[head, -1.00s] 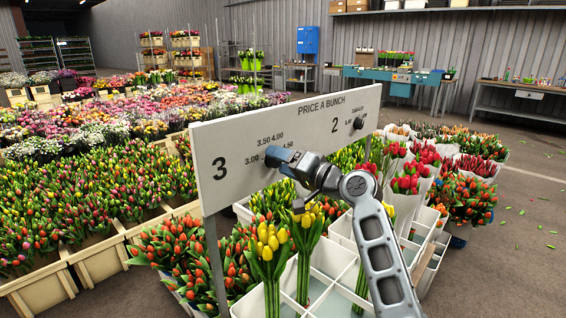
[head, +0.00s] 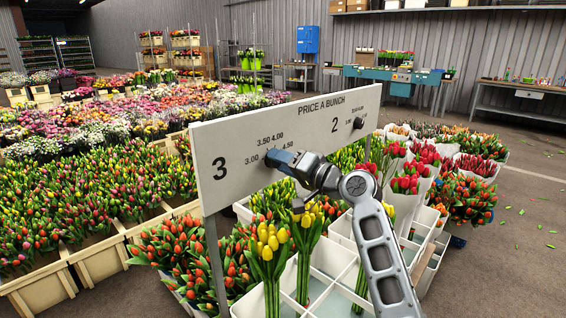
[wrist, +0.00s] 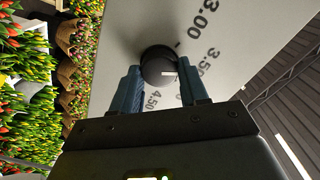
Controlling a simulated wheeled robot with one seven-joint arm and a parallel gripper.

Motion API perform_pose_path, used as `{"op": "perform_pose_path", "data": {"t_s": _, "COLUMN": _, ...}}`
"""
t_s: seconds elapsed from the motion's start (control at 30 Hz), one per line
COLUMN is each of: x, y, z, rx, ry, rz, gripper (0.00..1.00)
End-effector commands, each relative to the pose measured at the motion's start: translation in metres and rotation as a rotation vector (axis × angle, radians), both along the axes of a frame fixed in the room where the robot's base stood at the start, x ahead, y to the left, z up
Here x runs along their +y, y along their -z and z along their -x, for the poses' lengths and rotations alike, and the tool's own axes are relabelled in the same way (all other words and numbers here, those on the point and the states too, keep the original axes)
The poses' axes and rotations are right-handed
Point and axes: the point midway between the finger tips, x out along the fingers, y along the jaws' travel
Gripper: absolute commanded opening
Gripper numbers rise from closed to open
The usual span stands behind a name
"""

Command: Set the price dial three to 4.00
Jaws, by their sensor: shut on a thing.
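The price board (head: 235,170) is white and carries a large 3 on its left part, with 3.00, 3.50 and 4.00 printed near dial three. Dial three (wrist: 154,62) is a round black knob, seen between my blue fingers in the wrist view. My gripper (head: 273,157) is shut on it at the board's face. The knob's short white mark points right and slightly down in the wrist view, toward my right finger. The 3.00, 3.50 and 4.50 labels show around it there; that finger covers the board between 3.50 and 4.50. Exactly which price the mark meets is hard to tell.
Dial two (head: 358,123) is a black knob farther right on the same board. A white divided crate (head: 335,258) with yellow tulips stands below the board. Orange and red tulip bunches (head: 185,250) crowd the left. The floor at the right (head: 530,240) is mostly clear.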

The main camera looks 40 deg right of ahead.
Motion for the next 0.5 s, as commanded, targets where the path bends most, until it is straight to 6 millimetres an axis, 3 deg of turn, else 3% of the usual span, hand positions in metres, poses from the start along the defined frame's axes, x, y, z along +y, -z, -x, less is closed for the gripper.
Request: {"op": "perform_pose_path", "data": {"t_s": 0.5, "x": 0.0001, "y": -0.0031, "z": 0.0001, "rx": 0.014, "ry": 0.0, "rz": -0.318, "gripper": 0.13}}
